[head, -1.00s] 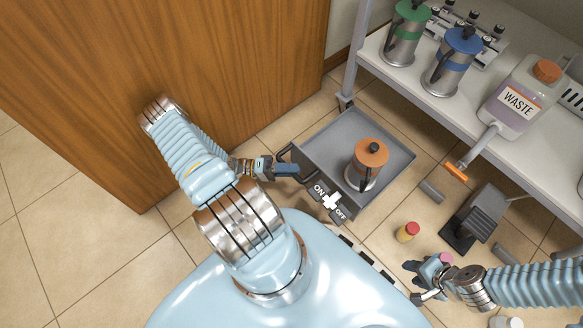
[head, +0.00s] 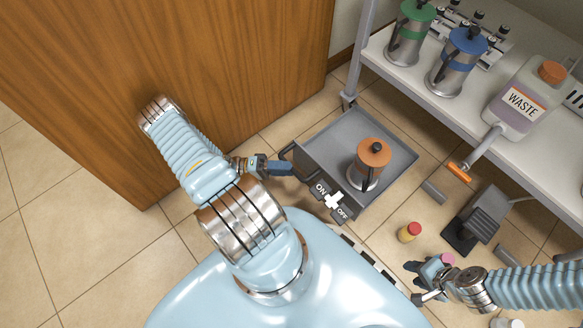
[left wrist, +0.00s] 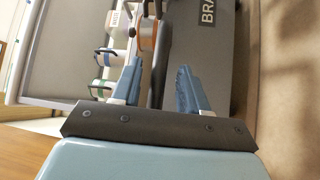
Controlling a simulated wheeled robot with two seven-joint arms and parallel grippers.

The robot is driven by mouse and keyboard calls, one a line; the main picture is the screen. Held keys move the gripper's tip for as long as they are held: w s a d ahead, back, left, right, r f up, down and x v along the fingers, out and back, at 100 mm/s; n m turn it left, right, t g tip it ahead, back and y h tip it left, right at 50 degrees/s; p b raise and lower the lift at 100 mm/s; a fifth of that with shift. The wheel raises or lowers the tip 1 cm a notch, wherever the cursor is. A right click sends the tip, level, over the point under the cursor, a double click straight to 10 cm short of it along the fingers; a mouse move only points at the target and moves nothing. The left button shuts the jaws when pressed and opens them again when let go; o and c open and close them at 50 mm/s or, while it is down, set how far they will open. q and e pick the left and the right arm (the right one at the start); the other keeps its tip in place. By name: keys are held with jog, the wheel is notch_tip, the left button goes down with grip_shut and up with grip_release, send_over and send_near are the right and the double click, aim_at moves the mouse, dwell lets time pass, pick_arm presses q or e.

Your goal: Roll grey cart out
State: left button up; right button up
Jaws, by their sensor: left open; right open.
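The grey cart (head: 400,148) is a shallow tray on the tiled floor, with an ON/OFF switch plate (head: 333,201) at its near edge. An orange-lidded metal press (head: 373,158) stands upright in it. A dark handle (head: 288,150) sticks out from the cart's left side. My left gripper (head: 285,168) is open beside this handle. My right gripper (head: 420,282) is open at the lower right, near a small pink-topped object (head: 447,259).
A white shelf unit (head: 403,84) with green (head: 410,38) and blue (head: 455,65) presses and a waste jug (head: 525,100) stands at the right. A wooden panel (head: 240,60) rises at the left. A red-capped jar (head: 410,232) and black pedal (head: 476,220) are on the floor.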

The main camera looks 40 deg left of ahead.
pick_arm(q)
jog(key=v, duration=0.4)
jog(key=shift+s+a, duration=0.25)
jog(key=shift+s, duration=0.05)
